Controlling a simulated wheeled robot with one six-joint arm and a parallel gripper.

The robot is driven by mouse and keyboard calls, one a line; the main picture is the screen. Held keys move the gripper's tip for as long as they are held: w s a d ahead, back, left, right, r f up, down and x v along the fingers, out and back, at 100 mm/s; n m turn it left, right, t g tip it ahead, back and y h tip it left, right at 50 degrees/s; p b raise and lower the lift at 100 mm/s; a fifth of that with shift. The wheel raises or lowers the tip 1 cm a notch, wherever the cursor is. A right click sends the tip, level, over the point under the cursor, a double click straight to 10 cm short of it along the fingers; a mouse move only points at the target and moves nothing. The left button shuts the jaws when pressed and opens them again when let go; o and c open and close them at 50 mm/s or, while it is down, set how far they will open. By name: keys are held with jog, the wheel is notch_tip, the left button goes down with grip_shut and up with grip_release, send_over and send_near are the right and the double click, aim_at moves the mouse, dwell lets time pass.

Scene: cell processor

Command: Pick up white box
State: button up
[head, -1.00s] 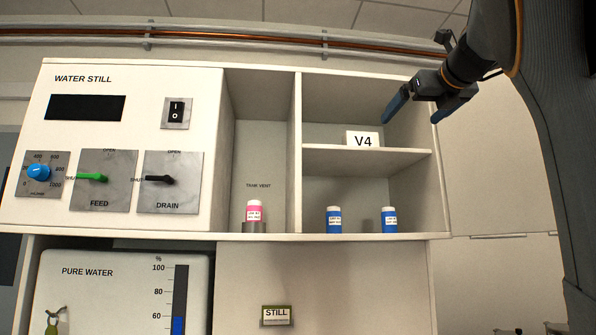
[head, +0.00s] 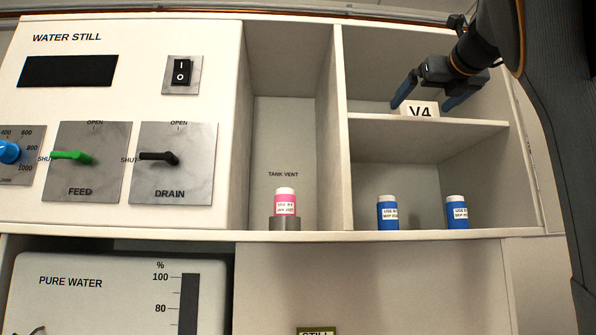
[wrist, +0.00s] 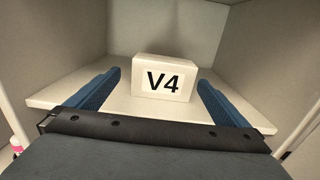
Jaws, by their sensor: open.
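The white box (head: 421,108) marked V4 sits on the upper right shelf of the cabinet; in the head view my gripper partly covers its top. In the wrist view the box (wrist: 163,79) stands upright near the middle of the shelf, its label facing me. My gripper (head: 426,98) is open and empty. In the wrist view my gripper (wrist: 160,95) has one blue finger on each side of the box's line, with gaps on both sides. The fingers point toward the box; I cannot tell how far they reach along it.
The shelf (head: 430,122) has side walls close by. Two blue-labelled bottles (head: 387,212) (head: 457,212) stand in the compartment below. A pink bottle (head: 285,202) stands in the tank vent. The water still panel (head: 70,205) with knobs is at left.

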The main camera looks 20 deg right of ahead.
aim_at(420, 110)
jog(key=p+x, duration=0.1)
jog(key=x, duration=0.3)
jog(key=p+x, duration=0.1)
jog(key=x, duration=0.1)
jog(key=shift+w+d+f+p, duration=0.15)
jog(key=shift+w+d+p, duration=0.2)
jog(key=c, duration=1)
notch_tip(420, 110, up, 10)
jog(key=shift+r+p, duration=0.1)
jog(key=shift+p, duration=0.8)
